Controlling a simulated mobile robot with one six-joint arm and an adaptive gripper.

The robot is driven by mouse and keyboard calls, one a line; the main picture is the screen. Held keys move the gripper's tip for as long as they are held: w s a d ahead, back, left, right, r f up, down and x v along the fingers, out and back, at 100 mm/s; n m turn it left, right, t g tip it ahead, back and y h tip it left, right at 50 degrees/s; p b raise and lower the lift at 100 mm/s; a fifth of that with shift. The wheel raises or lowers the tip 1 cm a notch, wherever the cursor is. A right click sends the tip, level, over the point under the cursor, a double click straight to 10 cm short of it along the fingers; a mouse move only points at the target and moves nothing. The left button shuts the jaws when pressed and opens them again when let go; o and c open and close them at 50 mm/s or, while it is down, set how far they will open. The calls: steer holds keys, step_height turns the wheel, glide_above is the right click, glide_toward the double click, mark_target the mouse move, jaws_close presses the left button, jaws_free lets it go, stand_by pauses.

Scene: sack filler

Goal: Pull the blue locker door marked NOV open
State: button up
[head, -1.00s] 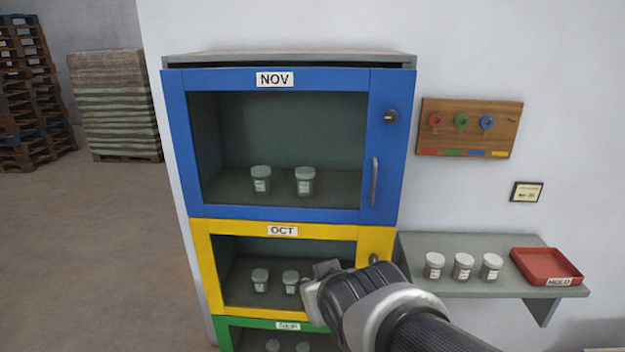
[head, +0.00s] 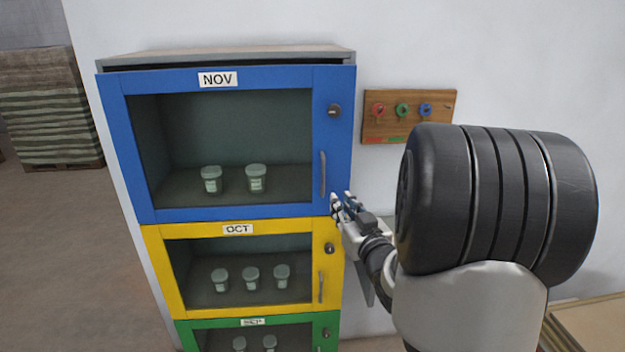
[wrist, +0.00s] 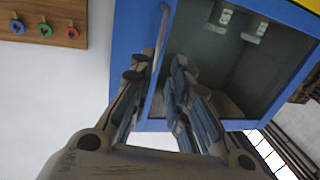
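The blue door (head: 231,215) marked NOV is the top door of the locker and has a window. A dark strip shows along its top edge; I cannot tell whether it is slightly ajar. Its upright grey handle (head: 323,174) is at the lower right, with a round lock (head: 334,111) above. My gripper (head: 344,203) is just below and right of the handle in the head view. In the wrist view my gripper (wrist: 155,75) is open, its fingers spread on either side of the handle's (wrist: 161,38) lower part. I cannot tell whether they touch it.
The yellow OCT door (head: 235,310) and the green SEP door (head: 252,321) are below. White-lidded jars (head: 256,178) stand inside the compartments. A wooden key board (head: 385,130) hangs on the wall to the right. Open floor (head: 75,260) lies left of the locker.

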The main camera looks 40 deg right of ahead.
mark_target(324, 180)
steer(key=x, duration=1.4)
steer(key=shift+w+d+f, duration=0.1)
steer(key=shift+w+d, duration=0.05)
steer(key=shift+w, duration=0.1)
steer(key=shift+c, duration=0.3)
jaws_close()
